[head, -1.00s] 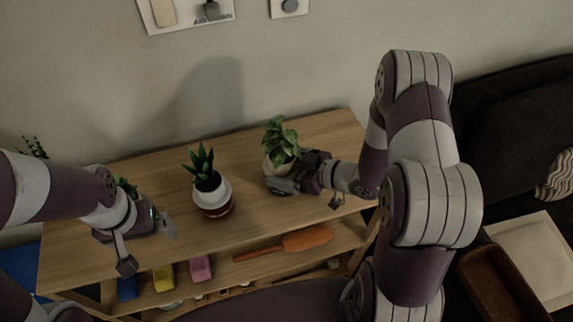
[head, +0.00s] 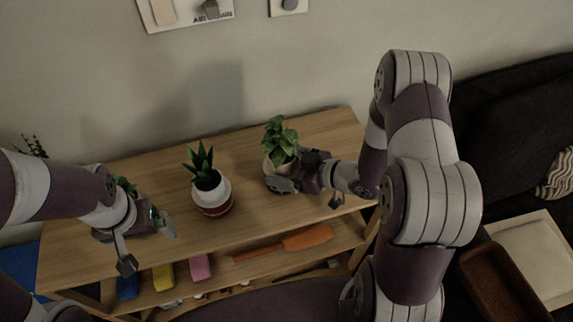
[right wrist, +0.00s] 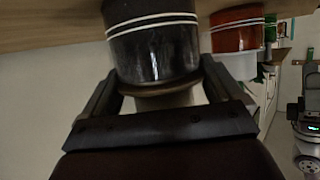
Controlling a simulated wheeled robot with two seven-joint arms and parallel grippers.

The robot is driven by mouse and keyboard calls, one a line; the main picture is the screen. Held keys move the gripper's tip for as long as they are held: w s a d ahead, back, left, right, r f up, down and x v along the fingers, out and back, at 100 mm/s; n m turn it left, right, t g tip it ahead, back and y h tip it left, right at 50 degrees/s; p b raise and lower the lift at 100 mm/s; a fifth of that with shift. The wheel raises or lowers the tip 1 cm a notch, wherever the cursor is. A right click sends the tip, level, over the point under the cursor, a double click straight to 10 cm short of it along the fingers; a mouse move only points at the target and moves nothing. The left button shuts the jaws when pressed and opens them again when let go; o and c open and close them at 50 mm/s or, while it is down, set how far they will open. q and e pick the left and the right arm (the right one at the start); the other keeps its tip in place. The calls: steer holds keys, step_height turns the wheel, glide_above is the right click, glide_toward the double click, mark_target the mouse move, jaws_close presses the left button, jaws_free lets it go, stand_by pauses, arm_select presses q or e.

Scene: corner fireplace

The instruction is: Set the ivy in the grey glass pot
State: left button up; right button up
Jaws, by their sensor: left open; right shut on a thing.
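The ivy (head: 281,138), a leafy green plant in a pale pot (head: 269,166), stands upright at the right part of the wooden shelf top. My right gripper (head: 284,172) is shut on the pale pot from the right. The right wrist view is upside down; there the pale pot (right wrist: 165,101) sits between the fingers, against the dark grey glass pot (right wrist: 155,45) with white bands. I cannot tell how deep it sits in it. My left gripper (head: 170,222) is open and empty at the left.
A succulent in a white and red pot (head: 212,194) stands between my grippers. Another green plant (head: 124,184) is partly behind my left gripper. The lower shelf holds an orange tool (head: 305,239) and coloured blocks (head: 200,267). The wall is close behind.

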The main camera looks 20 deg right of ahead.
steer(key=shift+f, duration=0.35)
steer(key=o, duration=0.5)
steer(key=shift+c, duration=0.2)
steer(key=v, duration=1.2)
steer(key=shift+s+d+r, duration=0.15)
steer(key=shift+s+r, duration=0.05)
steer(key=shift+s, duration=0.1)
steer(key=shift+f, duration=0.1)
